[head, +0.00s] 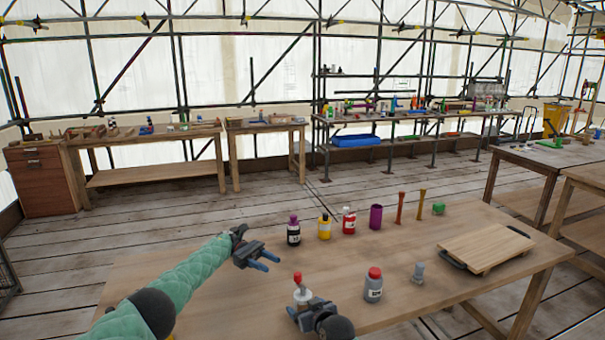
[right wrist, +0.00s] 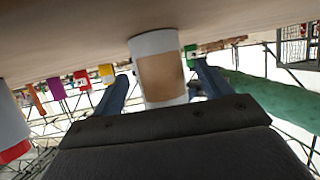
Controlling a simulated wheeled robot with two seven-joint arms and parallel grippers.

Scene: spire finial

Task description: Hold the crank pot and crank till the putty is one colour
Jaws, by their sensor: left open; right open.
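The crank pot, a small pale vessel with a red knob (head: 298,277) on top, stands upright on the wooden table near its front. In the right wrist view, which is upside down, a white cylinder with a tan panel (right wrist: 160,72) shows, and I take it for the same pot. My right gripper (head: 305,309) is low at the pot, its open fingers either side of it in the wrist view; I cannot tell whether they touch it. My left gripper (head: 268,261) is open and empty above the table, left of and beyond the pot. The putty is not visible.
A grey bottle with a red cap (head: 373,286) and a grey bolt-like piece (head: 418,272) stand to the right. Labelled bottles (head: 324,227), a purple cup (head: 375,217) and a green piece (head: 438,208) line the back. A wooden board (head: 488,250) lies at right. The table's middle is clear.

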